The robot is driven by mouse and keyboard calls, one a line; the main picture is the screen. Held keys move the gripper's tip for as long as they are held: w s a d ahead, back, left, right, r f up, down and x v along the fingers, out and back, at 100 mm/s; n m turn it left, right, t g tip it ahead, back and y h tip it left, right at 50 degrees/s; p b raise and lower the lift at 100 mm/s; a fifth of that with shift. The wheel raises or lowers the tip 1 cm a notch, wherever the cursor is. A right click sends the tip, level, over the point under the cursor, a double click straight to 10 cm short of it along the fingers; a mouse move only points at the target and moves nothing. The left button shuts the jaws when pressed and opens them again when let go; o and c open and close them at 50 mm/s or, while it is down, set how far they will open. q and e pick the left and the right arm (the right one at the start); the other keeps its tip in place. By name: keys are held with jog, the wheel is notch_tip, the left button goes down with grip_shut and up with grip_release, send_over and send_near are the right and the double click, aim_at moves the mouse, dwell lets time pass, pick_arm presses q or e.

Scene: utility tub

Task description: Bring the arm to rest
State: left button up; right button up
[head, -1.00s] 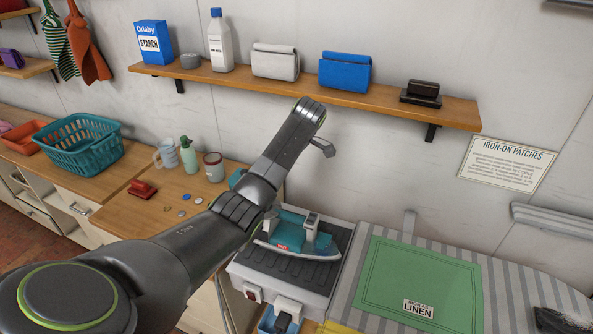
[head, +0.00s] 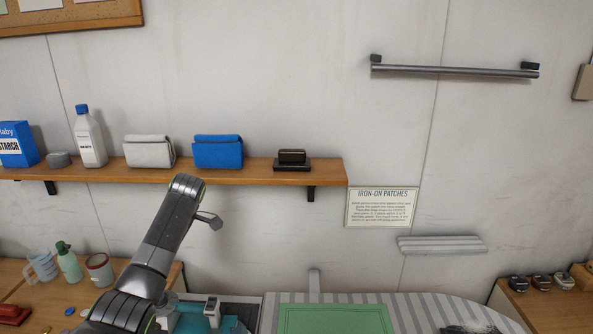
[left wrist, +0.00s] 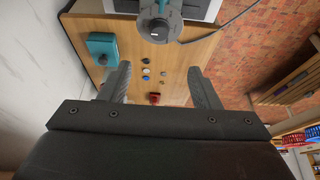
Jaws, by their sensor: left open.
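My left arm (head: 165,235) is dark grey and comes in from the bottom left in the head view. It reaches up in front of the wall, its top end just below the shelf in the picture. My right gripper is in neither current view.
A wall shelf (head: 255,177) holds a blue pouch (head: 218,152), a white pouch (head: 149,152) and a white bottle (head: 90,138). Below are a green mat (head: 335,319) and a mug (head: 99,268). Buttons (left wrist: 146,70) and a red object (left wrist: 154,98) lie on the counter (left wrist: 178,62).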

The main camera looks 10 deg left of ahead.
pick_arm(q)
jog(key=s+d+f+m+t+h, duration=0.1)
jog(key=s+d+f+m, duration=0.3)
jog(key=s+f, duration=0.55)
jog(key=s+d+f+m+t, duration=0.1)
jog(key=s+f+m, duration=0.5)
jog(key=s+f, duration=0.3)
jog(key=s+d+r+m+t+h, duration=0.1)
jog(key=s+d+m, duration=0.25)
jog(key=s, duration=0.85)
jog(key=s+d+r+m+t+h, duration=0.15)
jog(key=s+m, duration=0.35)
jog(key=s, duration=0.6)
notch_tip(320, 180, down, 35)
jog(key=g+b, duration=0.2)
jog(key=b, duration=0.6)
jog(key=s+f+b, duration=0.3)
jog(key=s+f, duration=0.4)
jog(key=f, duration=0.3)
jog(key=s+f+b, duration=0.3)
jog(key=s+f, duration=0.5)
jog(key=f, duration=0.2)
jog(key=shift+d+f+g, duration=0.3)
jog(key=shift+f+g, duration=0.05)
jog(key=shift+f, duration=0.05)
